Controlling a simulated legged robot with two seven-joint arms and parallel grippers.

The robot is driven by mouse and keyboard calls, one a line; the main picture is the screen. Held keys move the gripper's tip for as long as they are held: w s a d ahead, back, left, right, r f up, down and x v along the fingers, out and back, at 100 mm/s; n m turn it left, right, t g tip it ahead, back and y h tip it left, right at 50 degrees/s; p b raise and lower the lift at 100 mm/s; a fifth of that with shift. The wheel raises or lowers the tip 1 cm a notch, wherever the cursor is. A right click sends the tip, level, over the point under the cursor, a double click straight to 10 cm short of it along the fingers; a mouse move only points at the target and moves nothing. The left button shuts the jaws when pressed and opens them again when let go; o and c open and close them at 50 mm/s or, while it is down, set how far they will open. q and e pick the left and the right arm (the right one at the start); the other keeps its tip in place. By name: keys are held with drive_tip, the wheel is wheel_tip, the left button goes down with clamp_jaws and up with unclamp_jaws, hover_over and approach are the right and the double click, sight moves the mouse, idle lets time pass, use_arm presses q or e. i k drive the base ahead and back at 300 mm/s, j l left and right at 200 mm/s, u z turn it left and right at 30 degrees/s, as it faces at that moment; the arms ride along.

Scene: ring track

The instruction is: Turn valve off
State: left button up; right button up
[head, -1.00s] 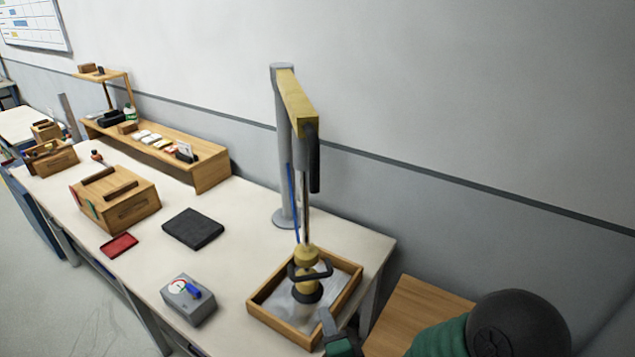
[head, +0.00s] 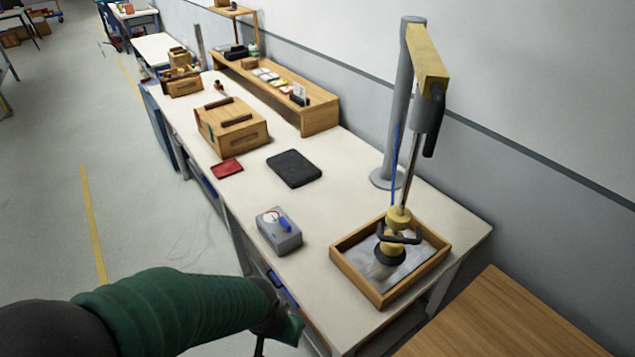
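A small grey box (head: 279,236) with a round dial and a blue lever (head: 285,224) on top sits near the front edge of the white workbench (head: 330,205). This is the only valve-like thing I can make out. My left gripper (head: 272,335) is at the bottom of the view, at the end of a green-sleeved arm from the left. It is in front of the bench edge, below the grey box in the picture and apart from it. Its fingers are dark and partly cut off, so I cannot tell their opening. My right gripper is out of view.
A wooden tray (head: 436,262) under a post-mounted tool (head: 391,235) stands right of the grey box. A black pad (head: 294,168), a red tray (head: 227,168) and a wooden box (head: 232,128) lie farther back. A wooden surface (head: 500,325) is at lower right. Floor is clear at left.

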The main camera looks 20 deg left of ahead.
sight(287, 228)
drive_tip(key=j+u, duration=0.1)
drive_tip(key=u, duration=0.3)
drive_tip(key=i+u, duration=0.1)
drive_tip(key=u, duration=0.35)
drive_tip(key=i+j+u, duration=0.1)
drive_tip(key=u, duration=0.7)
drive_tip(key=i+u, duration=0.15)
drive_tip(key=u, duration=0.3)
